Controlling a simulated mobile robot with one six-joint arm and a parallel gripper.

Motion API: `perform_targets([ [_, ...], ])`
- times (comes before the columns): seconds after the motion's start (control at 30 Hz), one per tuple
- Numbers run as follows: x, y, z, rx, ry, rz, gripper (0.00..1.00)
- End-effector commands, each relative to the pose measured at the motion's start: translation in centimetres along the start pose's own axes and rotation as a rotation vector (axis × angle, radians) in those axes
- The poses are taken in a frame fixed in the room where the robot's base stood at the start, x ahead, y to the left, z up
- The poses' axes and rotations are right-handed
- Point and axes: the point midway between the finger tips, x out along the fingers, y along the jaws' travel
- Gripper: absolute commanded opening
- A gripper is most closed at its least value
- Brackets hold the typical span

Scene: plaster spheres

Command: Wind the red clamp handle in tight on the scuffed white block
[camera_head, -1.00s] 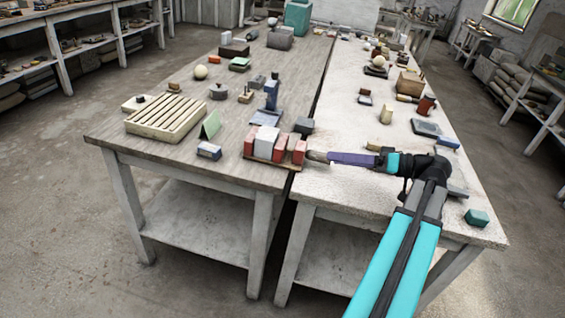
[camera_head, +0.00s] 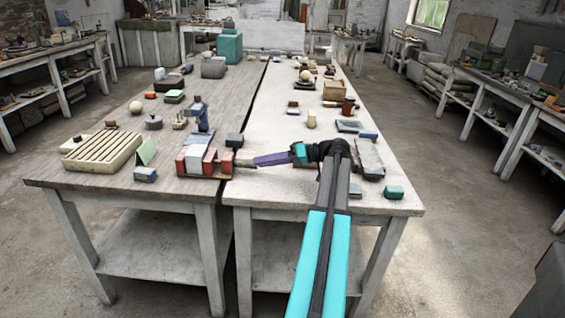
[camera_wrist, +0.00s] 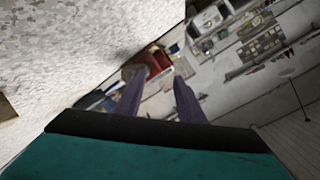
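The clamp (camera_head: 228,163) has red blocks on a thin brown base near the front right edge of the left table. The scuffed white block (camera_head: 196,158) stands between its red parts. My gripper (camera_head: 250,160) reaches in from the right, its purple fingers level with the clamp's right end. A small grey-brown piece lies between the fingertips and the red end; I cannot tell whether they touch it. In the wrist view my gripper's fingers (camera_wrist: 160,78) are apart, with the red of the clamp (camera_wrist: 153,64) beyond their tips. The handle is not clearly distinguishable.
A slatted cream rack (camera_head: 100,150), a green wedge (camera_head: 146,150) and a small blue-white block (camera_head: 145,174) lie left of the clamp. A blue stand (camera_head: 197,112) and a dark box (camera_head: 234,140) stand behind it. A teal block (camera_head: 394,192) sits at the right table's front.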

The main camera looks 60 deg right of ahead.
Motion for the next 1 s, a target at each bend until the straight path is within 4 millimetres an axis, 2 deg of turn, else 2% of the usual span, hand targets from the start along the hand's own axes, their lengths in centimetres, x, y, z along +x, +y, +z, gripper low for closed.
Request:
perform_targets([
  [0.03, -3.9, -1.9, 0.3, -0.014, 0.031, -0.006, 0.35],
  [0.1, -7.7, -3.9, 0.9, -0.033, 0.060, -0.025, 0.35],
  [0.2, -11.3, -5.7, 1.6, -0.053, 0.084, -0.040, 0.35],
  [0.23, -11.9, -5.9, 1.7, -0.056, 0.088, -0.042, 0.35],
  [0.3, -12.1, -5.7, 1.5, -0.054, 0.088, -0.041, 0.35],
  [0.37, -11.0, -4.7, 1.0, -0.044, 0.076, -0.034, 0.35],
  [0.6, -3.8, 0.6, -0.5, -0.001, 0.010, 0.007, 0.35],
  [0.7, -2.7, 1.6, -0.6, 0.005, -0.001, 0.015, 0.35],
  [0.77, -3.3, 1.5, -0.7, 0.003, 0.002, 0.013, 0.35],
  [1.0, -10.8, -1.8, -0.3, -0.025, 0.054, -0.019, 0.35],
])
